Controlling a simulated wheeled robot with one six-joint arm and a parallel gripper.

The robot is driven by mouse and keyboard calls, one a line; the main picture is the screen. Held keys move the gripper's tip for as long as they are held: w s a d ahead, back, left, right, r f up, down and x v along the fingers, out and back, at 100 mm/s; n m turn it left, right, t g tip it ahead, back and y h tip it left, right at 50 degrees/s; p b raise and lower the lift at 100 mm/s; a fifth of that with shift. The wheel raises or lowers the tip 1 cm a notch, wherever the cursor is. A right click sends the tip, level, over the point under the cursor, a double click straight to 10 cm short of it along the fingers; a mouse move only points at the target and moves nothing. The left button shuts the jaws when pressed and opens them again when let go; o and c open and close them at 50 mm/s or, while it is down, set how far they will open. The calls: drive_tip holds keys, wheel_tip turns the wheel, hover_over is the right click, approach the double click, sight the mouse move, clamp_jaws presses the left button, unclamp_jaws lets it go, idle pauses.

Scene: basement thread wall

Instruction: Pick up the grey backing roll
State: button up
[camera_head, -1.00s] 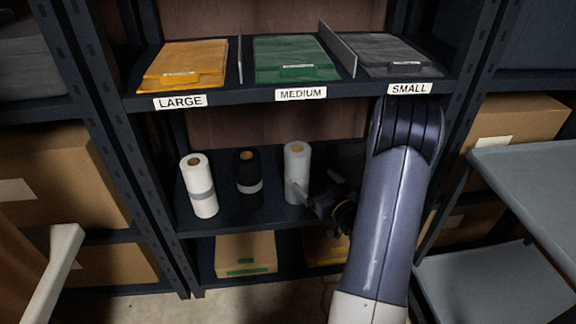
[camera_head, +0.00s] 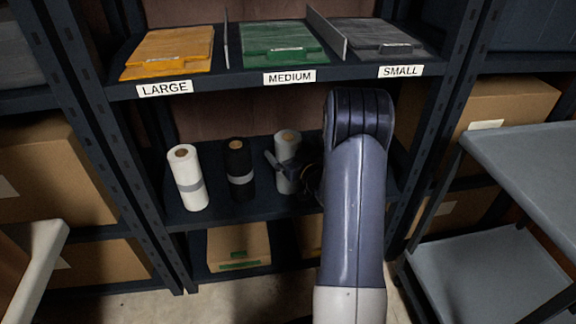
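The grey backing roll (camera_head: 288,142) stands upright on the middle shelf, the rightmost of three rolls. My gripper (camera_head: 281,167) is at its right side, reaching in from the right. One dark finger crosses the front of the roll around mid-height. The other finger is hidden, so I cannot tell whether the fingers press on the roll. The lower part of the roll is partly covered by the finger. The roll appears to rest on the shelf.
A black roll (camera_head: 240,166) and a white roll (camera_head: 188,180) stand to the left. Above is a shelf with orange (camera_head: 170,50), green (camera_head: 280,45) and grey (camera_head: 375,38) packs and dividers. A grey cart (camera_head: 520,170) stands at the right.

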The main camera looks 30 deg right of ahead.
drive_tip(key=c, duration=1.7)
